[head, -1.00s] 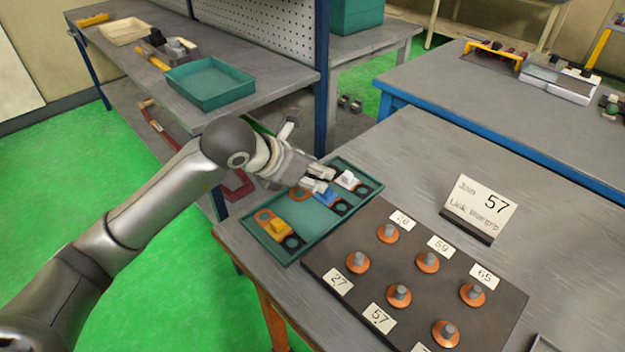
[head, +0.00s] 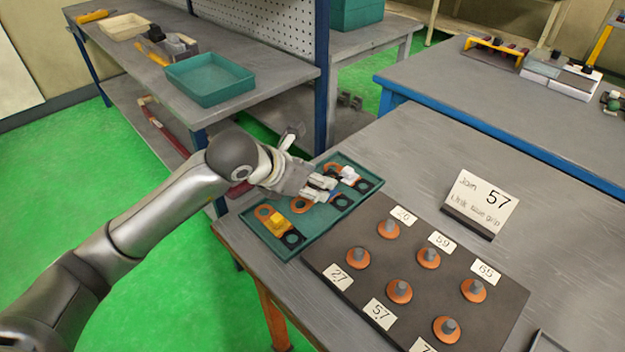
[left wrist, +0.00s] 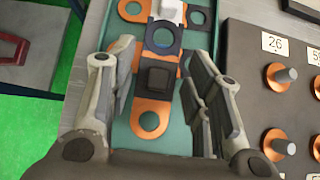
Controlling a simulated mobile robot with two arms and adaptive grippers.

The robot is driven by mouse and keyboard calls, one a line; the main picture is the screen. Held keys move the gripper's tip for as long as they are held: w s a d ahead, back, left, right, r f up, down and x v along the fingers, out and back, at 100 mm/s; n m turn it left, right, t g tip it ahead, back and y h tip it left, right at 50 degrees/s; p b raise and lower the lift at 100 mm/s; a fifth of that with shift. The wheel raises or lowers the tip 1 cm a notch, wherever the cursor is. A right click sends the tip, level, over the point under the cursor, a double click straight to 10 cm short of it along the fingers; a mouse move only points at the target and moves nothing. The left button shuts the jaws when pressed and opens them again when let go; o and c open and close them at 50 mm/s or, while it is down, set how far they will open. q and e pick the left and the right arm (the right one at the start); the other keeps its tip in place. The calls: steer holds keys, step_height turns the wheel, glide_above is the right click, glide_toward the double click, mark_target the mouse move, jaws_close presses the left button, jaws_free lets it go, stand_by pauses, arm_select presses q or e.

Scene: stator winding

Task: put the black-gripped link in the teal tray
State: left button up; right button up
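The teal tray (head: 262,243) lies on the near table with several links in it. A link with a dark, black-looking grip (left wrist: 157,77) shows in the left wrist view, with an orange ring end below it and a dark ring end above. Slivers of blue and orange show beside it; I cannot tell whether it overlaps another link. My left gripper (head: 325,188) is low over the tray's middle. In the left wrist view its fingers (left wrist: 158,62) are spread on both sides of the dark grip, with gaps. My right gripper is out of view.
A yellow-gripped link (head: 277,221) and a white-gripped link (head: 348,173) lie in the same tray. A dark board (head: 365,285) with numbered pegs stands beside it, and a sign (head: 480,203) reading 57 behind. Another teal tray (head: 210,80) is on the left bench.

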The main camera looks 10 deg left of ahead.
arm_select(q)
steer(key=shift+o, duration=0.5)
steer(key=shift+r+p, duration=0.5)
steer(key=shift+p, duration=0.05)
steer(key=shift+s+a+r, duration=0.1)
steer(key=shift+r, duration=0.2)
steer(key=v, duration=1.1)
steer(key=shift+s+b, duration=0.2)
steer(key=shift+b, duration=0.25)
steer(key=shift+a, duration=0.1)
